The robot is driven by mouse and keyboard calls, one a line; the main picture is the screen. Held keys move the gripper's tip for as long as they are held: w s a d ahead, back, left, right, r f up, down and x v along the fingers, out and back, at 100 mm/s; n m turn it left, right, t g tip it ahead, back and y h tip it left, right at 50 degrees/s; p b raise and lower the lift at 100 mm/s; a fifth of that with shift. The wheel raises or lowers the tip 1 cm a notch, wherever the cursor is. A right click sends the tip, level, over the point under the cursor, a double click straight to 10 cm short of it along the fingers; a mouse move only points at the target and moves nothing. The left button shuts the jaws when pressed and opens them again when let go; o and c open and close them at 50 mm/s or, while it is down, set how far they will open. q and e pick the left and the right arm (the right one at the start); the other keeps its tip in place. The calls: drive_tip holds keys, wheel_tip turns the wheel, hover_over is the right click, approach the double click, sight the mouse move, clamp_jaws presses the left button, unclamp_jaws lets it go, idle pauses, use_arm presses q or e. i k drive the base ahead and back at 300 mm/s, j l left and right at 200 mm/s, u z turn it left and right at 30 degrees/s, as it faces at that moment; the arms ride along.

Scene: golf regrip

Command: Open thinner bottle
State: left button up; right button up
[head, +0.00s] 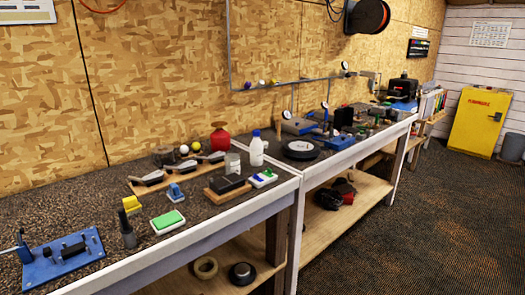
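A white bottle with a blue cap (257,148) stands upright on the near workbench, close to its right end. It looks like the thinner bottle, but I cannot read a label. Its blue cap is on. A red container with a dark top (220,138) stands behind it to the left. A clear jar (233,164) stands just left of the white bottle. Neither of my grippers is in view.
The workbench (110,208) also holds golf club heads on a wooden board (180,172), a green pad (167,222), a blue plate fixture (62,258) and a black block (229,184). A second bench continues right. A yellow cabinet (480,120) stands at the far right, beyond open floor (420,230).

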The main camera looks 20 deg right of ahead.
sight(256, 145)
drive_tip(key=i+l, duration=0.1)
drive_tip(key=l, duration=0.35)
drive_tip(key=i+l, duration=0.15)
drive_tip(key=l, duration=0.25)
drive_tip(key=i+l, duration=0.1)
drive_tip(key=l, duration=0.35)
drive_tip(key=i+l, duration=0.15)
drive_tip(key=l, duration=0.25)
